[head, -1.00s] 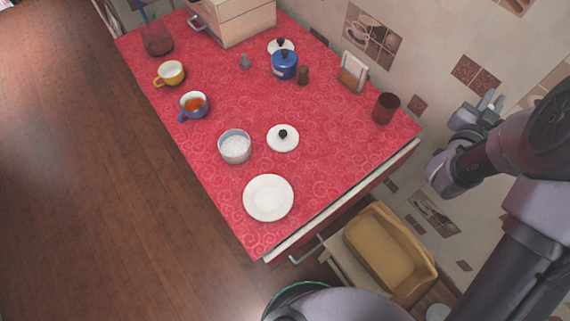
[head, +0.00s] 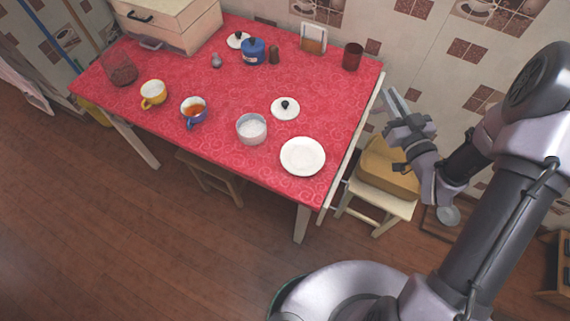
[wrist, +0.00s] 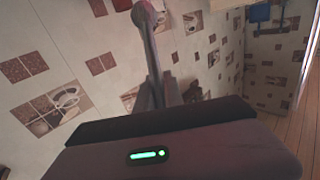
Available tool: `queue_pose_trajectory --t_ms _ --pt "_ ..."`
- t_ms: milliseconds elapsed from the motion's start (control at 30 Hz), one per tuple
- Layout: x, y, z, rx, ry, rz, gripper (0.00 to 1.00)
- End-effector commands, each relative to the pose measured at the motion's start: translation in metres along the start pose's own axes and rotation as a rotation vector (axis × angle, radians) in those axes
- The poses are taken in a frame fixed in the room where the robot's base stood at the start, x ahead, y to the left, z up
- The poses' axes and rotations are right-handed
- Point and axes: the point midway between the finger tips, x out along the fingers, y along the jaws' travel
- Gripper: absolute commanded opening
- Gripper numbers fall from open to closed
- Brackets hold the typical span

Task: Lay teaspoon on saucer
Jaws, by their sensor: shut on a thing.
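The saucer (head: 302,157), a plain white round plate, lies empty near the right front corner of the red table. My gripper (head: 396,112) is in the air to the right of the table's edge, apart from the saucer. It is shut on the teaspoon (wrist: 146,22), whose rounded end and thin handle stick out ahead of the jaws in the wrist view. The gripper also shows in the wrist view (wrist: 160,95). The handle's held end is hidden between the jaws. The saucer is not in the wrist view.
Left of the saucer stand a sugar bowl (head: 251,129) and a knobbed white lid (head: 287,112). A blue cup of tea (head: 193,112), a yellow cup (head: 153,94), and a dark red tumbler (head: 352,56) stand farther off.

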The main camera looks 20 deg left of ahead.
Motion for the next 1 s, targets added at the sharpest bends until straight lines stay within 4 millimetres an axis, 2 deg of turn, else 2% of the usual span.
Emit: queue_pose_trajectory --t_ms 100,233,400,467,567,800,900,1000 --pt "-0.024 -0.041 0.036 0.005 -0.017 -0.269 0.0" --pt "-0.067 -0.085 0.065 0.004 -0.029 -0.533 0.0" --pt "-0.11 -0.115 0.084 0.0 -0.039 -0.733 0.0" --pt "-0.115 -0.121 0.087 0.0 -0.041 -0.764 0.0" --pt "-0.105 -0.135 0.093 -0.001 -0.042 -0.788 0.0" --pt "-0.035 -0.181 0.105 -0.003 -0.042 -0.79 0.0" --pt "-0.009 -0.198 0.108 -0.003 -0.041 -0.787 0.0" --pt "0.008 -0.207 0.11 -0.002 -0.042 -0.782 0.0"
